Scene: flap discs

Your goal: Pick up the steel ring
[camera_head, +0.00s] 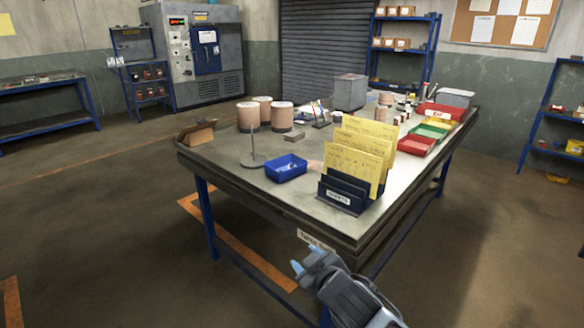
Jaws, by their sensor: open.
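I cannot clearly make out a steel ring in the head view; it may be too small or hidden. A worktable (222,160) with a grey metal top stands in the middle. My gripper (306,258) is at the bottom centre, in front of the table's near edge and apart from it. Its blue-tipped fingers are open, and I see nothing between them.
On the table are a thin upright rod on a round base (252,162), a blue bin (287,168), a dark rack (342,196) with yellow papers, several brown cylinders (247,119), a grey box (350,93) and a red bin (416,146). The floor at left is clear.

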